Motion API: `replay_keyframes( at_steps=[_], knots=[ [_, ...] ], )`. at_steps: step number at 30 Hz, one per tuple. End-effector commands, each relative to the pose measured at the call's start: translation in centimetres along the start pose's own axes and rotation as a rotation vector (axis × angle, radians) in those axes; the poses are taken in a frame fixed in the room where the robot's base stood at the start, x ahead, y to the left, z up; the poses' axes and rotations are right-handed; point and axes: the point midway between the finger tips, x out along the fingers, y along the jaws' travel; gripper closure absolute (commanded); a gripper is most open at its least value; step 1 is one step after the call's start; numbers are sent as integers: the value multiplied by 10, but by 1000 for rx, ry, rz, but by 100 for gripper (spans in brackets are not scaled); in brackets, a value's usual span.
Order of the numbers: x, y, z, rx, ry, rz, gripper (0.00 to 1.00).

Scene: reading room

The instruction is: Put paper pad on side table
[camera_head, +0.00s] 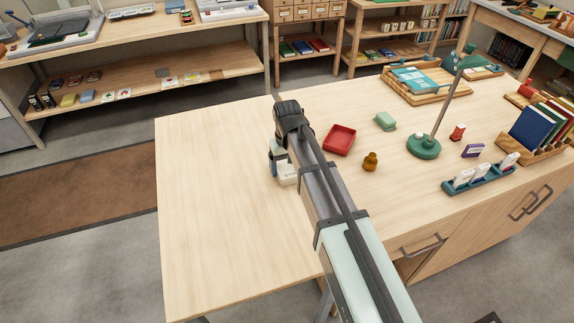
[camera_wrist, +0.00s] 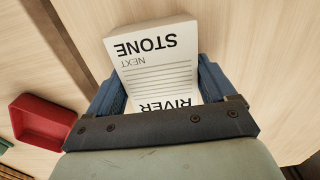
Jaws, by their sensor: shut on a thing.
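The paper pad (camera_wrist: 150,62) is white with black print reading "STONE", "NEXT" and "RIVER" above and below ruled lines. My gripper (camera_wrist: 160,82) is shut on it, with a blue finger at each side. In the head view the pad (camera_head: 287,174) shows as a small white piece below my gripper (camera_head: 278,160), partly hidden by my arm. It is over the pale wooden top; whether it touches the wood I cannot tell. The bare left part of this top, seemingly the side table (camera_head: 215,210), is clear.
A red tray (camera_head: 339,140), a brown knob-like piece (camera_head: 370,161), a green box (camera_head: 385,121) and a green lamp (camera_head: 424,146) stand right of my gripper. A teal card holder (camera_head: 478,180) is near the front edge. A dark seam crosses the wood beside the pad in the wrist view.

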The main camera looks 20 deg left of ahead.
Motion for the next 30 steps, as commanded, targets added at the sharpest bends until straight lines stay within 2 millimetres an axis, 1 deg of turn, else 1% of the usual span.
replay_keyframes(
  at_steps=[2,3,7,14,19,23,30],
  knots=[
    [2,0,0,0,0,0,50],
    [2,0,0,0,0,0,13],
    [2,0,0,0,0,0,1],
    [2,0,0,0,0,0,0],
    [-7,0,0,0,1,0,0],
    [-22,0,-1,0,1,0,0],
    [-62,0,-1,0,2,0,0]
  ],
)
